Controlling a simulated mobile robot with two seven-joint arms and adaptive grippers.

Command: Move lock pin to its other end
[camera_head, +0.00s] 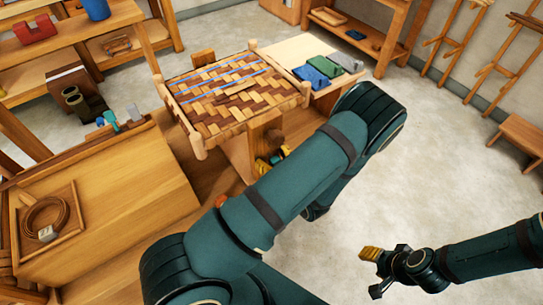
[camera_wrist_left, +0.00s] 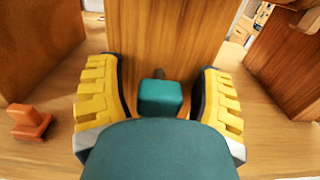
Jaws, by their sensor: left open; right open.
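A teal block with a short dark shaft behind it, which looks like the lock pin (camera_wrist_left: 160,97), sits against an upright wooden board (camera_wrist_left: 165,35) in the left wrist view. My left gripper (camera_wrist_left: 160,75) is open, with a yellow ridged finger on each side of the teal block and visible gaps between. In the head view my left gripper (camera_head: 270,158) is low beside the wooden post under the woven seat (camera_head: 235,88), mostly hidden by my arm. The pin's other end is hidden. My right gripper (camera_head: 373,254) is open and empty over the floor at lower right.
An orange piece (camera_wrist_left: 31,122) lies left of my left gripper on the bench. More wooden boards stand on both sides there. A wooden chest (camera_head: 110,205) with a coiled strap (camera_head: 42,222) is at left.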

